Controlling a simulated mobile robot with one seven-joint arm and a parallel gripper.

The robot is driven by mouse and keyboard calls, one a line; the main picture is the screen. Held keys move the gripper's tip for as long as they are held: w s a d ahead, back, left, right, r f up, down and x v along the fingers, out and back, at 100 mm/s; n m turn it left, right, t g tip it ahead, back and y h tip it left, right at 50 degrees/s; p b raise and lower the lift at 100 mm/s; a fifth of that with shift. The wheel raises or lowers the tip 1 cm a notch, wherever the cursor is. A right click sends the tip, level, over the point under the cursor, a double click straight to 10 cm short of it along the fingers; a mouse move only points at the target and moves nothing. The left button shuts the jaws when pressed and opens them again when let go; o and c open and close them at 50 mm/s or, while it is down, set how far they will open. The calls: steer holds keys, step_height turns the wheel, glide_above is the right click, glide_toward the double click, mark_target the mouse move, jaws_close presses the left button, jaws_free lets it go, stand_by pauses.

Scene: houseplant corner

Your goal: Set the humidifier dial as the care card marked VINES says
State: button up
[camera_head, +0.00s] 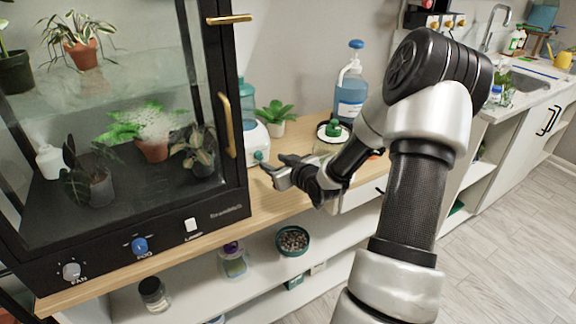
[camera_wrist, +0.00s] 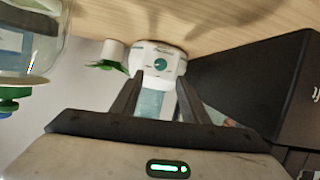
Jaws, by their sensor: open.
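The humidifier (camera_head: 254,143) has a white base and a teal tank and stands on the wooden top, just right of the glass cabinet. Its round green dial (camera_head: 259,156) faces front. The humidifier (camera_wrist: 145,52) appears upside down in the wrist view, with the dial (camera_wrist: 160,64) in sight. The dial's marks are too small to read. My gripper (camera_head: 272,171) is open and empty, in front of the humidifier. In the wrist view my gripper's fingertips (camera_wrist: 160,86) straddle the base's image, apart from the dial. I can make out no card marked VINES.
The black glass cabinet (camera_head: 118,246) with FAN (camera_head: 72,271), blue (camera_head: 140,246) and LAMP (camera_head: 191,225) controls stands close left. A small green plant (camera_head: 276,118) stands right of the humidifier. A blue bottle (camera_head: 351,97) and a glass jar (camera_head: 328,142) stand farther right.

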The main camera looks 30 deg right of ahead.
steer(key=p+v, duration=0.1)
steer(key=v, duration=0.8)
steer(key=shift+a, duration=0.15)
